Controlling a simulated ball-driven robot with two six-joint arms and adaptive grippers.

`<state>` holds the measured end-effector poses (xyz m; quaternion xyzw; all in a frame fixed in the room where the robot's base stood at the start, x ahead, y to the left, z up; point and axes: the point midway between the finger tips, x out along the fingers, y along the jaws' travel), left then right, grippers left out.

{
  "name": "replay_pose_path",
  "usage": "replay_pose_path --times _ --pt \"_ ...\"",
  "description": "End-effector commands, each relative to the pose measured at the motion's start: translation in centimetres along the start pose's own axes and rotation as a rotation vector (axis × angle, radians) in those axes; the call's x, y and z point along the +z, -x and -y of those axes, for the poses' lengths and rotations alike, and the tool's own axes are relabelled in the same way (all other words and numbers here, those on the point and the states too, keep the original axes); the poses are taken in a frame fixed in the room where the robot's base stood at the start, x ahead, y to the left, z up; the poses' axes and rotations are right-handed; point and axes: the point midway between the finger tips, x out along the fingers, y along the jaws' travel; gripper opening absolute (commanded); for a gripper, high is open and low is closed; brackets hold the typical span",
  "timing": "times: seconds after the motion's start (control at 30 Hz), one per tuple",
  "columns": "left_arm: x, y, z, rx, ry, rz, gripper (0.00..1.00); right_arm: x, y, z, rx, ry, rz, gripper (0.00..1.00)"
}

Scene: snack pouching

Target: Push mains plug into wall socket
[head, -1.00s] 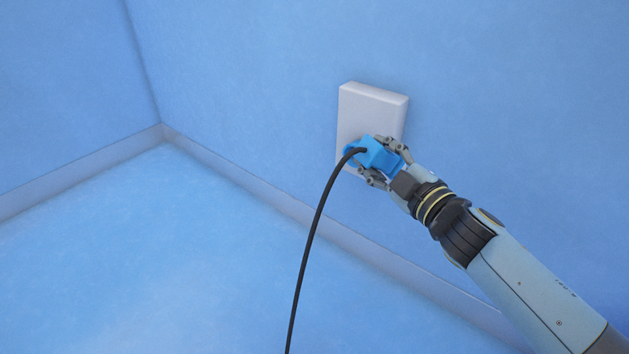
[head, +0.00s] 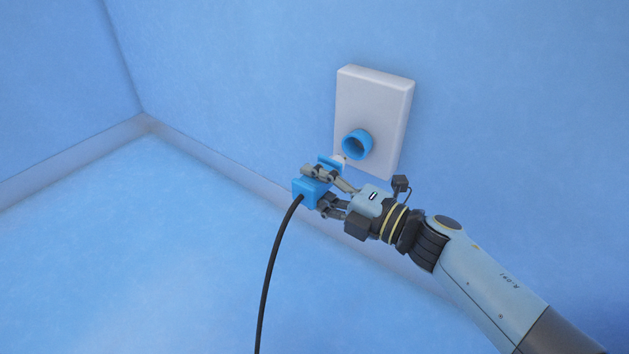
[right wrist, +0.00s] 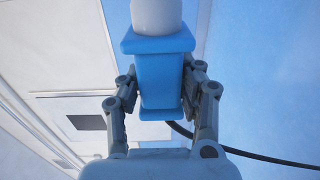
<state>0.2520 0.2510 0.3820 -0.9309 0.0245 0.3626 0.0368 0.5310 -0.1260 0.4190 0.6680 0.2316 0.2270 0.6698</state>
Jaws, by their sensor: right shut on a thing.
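The blue mains plug (head: 306,194) is held below and left of the wall socket (head: 356,144), apart from it. The socket is a round blue ring on a white wall box (head: 376,104). My right gripper (head: 315,188) is shut on the plug. In the right wrist view, the plug (right wrist: 163,80) stands between the two fingers, with its white rounded front end (right wrist: 157,15) pointing to the top of the picture. A black cable (head: 270,265) hangs from the plug's back. My left gripper is not in view.
The blue wall (head: 520,100) around the box is bare. A pale skirting strip (head: 215,169) runs along the foot of the wall, and the blue floor (head: 120,260) is clear. The cable also shows in the right wrist view (right wrist: 265,158).

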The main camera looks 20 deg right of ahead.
Motion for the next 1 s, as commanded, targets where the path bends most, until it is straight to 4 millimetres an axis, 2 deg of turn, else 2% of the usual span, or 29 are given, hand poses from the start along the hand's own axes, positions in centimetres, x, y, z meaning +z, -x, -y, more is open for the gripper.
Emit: replay_pose_path --times 0.07,0.2,1.0 --pt "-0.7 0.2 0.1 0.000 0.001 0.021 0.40 0.1 0.1 -0.3 -0.002 0.001 0.001 0.02" --pt "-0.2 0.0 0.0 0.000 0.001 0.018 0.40 0.7 0.1 -0.1 -0.003 0.002 0.001 0.02" --pt "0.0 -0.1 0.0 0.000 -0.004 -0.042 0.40 4.2 0.1 -0.1 -0.003 0.001 0.001 0.02"
